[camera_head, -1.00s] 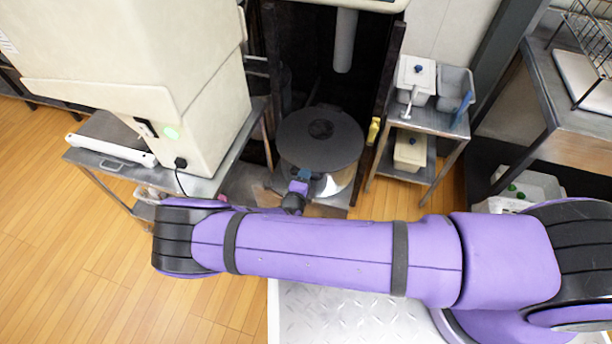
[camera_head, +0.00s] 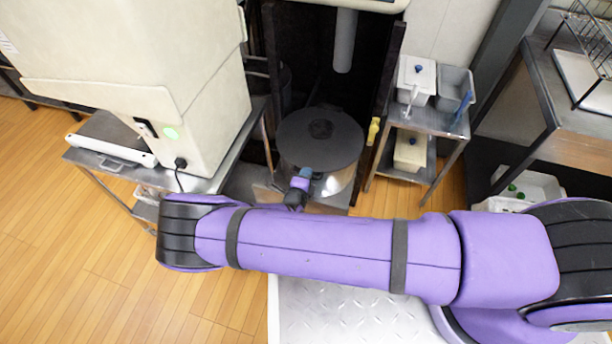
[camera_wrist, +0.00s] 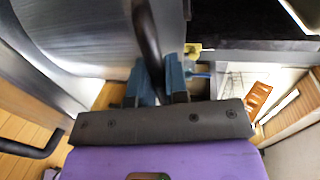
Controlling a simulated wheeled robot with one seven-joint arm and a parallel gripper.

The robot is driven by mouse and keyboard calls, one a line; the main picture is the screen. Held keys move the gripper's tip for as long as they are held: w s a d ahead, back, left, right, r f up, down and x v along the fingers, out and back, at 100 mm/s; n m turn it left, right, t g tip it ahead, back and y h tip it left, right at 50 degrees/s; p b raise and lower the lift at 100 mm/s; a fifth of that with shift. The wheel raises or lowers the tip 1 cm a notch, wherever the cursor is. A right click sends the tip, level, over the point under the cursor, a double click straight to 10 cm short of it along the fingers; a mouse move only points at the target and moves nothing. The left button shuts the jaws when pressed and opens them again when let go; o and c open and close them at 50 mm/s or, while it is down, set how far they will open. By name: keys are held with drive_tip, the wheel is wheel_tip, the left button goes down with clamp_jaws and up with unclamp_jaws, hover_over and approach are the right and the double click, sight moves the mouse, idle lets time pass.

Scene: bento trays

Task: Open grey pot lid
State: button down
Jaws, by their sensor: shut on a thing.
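The pot (camera_head: 335,184) is a wide silvery cylinder standing at the back centre in a dark recess. Its round dark grey lid (camera_head: 300,150) lies on top, with a darker round patch in the middle. My gripper (camera_head: 306,173) is at the pot's near side, below the lid's front edge. In the wrist view, the blue fingers of my gripper (camera_wrist: 160,78) are shut on a black curved handle (camera_wrist: 146,35) beside a silvery metal surface (camera_wrist: 85,30). Whether this handle belongs to the lid or the pot body, I cannot tell.
A cream machine (camera_head: 150,70) stands on a metal table at left. A yellow handle (camera_head: 373,131) hangs at the recess's right edge. A metal cart (camera_head: 440,122) with white containers stands right of the pot. Another black bar (camera_wrist: 38,150) shows at the wrist view's lower left.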

drive_tip(key=shift+r, duration=0.7)
drive_tip(key=w+d+r+g+y, duration=0.2)
drive_tip(key=w+r+g, duration=0.3)
drive_tip(key=r, duration=0.7)
drive_tip(key=w+d+r+g+y, duration=0.1)
drive_tip(key=w+d+r+g, duration=0.25)
drive_tip(key=w+r, duration=0.65)
drive_tip(key=w+d+r, duration=0.3)
drive_tip(key=w+r, duration=0.6)
drive_tip(key=shift+d+r, duration=0.15)
drive_tip(key=shift+r, duration=0.1)
drive_tip(key=c, duration=1.1)
unclamp_jaws()
drive_tip(key=shift+c, duration=0.2)
